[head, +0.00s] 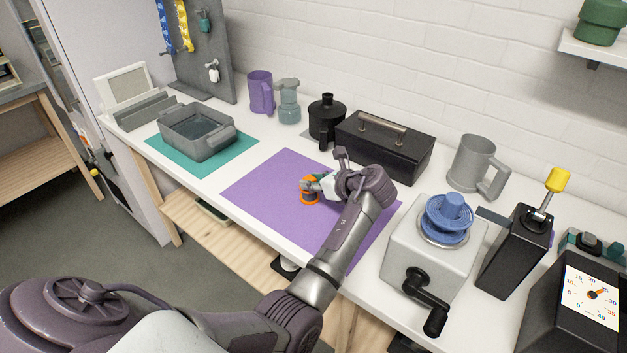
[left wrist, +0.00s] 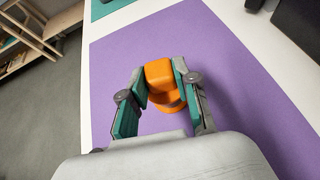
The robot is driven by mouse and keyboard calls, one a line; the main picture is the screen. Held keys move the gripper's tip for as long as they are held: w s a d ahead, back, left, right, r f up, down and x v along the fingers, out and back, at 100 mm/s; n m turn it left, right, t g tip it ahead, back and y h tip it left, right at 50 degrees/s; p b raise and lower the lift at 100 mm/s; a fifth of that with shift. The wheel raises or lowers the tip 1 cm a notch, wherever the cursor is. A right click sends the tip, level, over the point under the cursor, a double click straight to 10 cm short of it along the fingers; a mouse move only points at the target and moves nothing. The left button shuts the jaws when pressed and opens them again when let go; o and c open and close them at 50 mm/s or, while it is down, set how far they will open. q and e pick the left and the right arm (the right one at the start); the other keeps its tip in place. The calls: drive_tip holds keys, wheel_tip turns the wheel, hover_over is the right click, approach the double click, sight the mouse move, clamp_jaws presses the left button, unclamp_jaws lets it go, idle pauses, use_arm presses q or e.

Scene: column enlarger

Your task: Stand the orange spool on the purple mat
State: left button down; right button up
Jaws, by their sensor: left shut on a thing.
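The orange spool (head: 309,197) is at the purple mat (head: 262,180), near the mat's middle in the head view. My left gripper (head: 318,187) is shut on the spool. In the left wrist view the spool (left wrist: 160,80) sits between the two teal-padded fingers of the gripper (left wrist: 160,95), with purple mat (left wrist: 245,110) around it. I cannot tell whether the spool touches the mat or is slightly above it. Part of the spool is hidden by the fingers. My right gripper is not in view.
A grey tub (head: 190,143) stands on a teal mat (head: 240,143) to the left. A black toolbox (head: 385,147) and black jar (head: 326,115) stand behind the purple mat. A grey cranked machine (head: 415,250) with a blue top stands right of it. The mat around the spool is clear.

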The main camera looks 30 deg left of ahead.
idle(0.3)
use_arm(q)
drive_tip(key=c, duration=0.8)
unclamp_jaws()
drive_tip(key=shift+o, duration=0.2)
drive_tip(key=shift+f, duration=0.1)
drive_tip(key=shift+p+v, duration=2.25)
drive_tip(key=shift+p, duration=0.05)
drive_tip(key=shift+p+v, duration=1.55)
drive_tip(key=shift+v, duration=0.25)
wheel_tip(320, 180, up, 10)
